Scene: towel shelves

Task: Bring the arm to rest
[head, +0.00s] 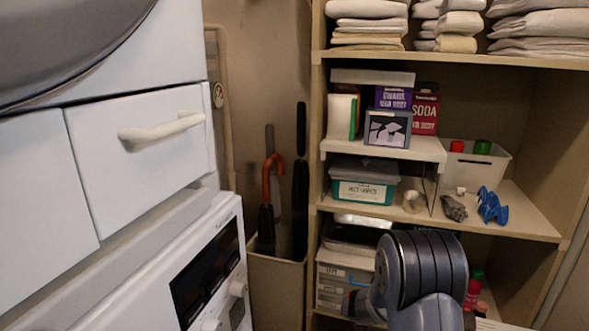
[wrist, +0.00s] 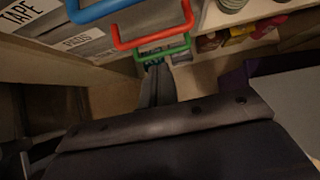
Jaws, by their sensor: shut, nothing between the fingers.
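My arm (head: 420,270) shows in the head view at the lower right, raised in front of the shelf unit (head: 318,130). Its dark rounded joint covers part of the lower shelf, and my gripper is hidden behind it there. In the wrist view the narrow dark fingers of my gripper (wrist: 156,84) show at the middle, close together with nothing held. They are near the green handle (wrist: 163,50), and I cannot tell whether they touch it. A wide dark part of my wrist fills the bottom of that view.
Labelled boxes (wrist: 45,38) with blue, red and green handles are close by in the wrist view. Folded towels (head: 365,22), cartons and a white bin (head: 480,165) stand on the shelves. White appliances (head: 150,140) are at left; umbrellas stand in a bin (head: 275,290) between.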

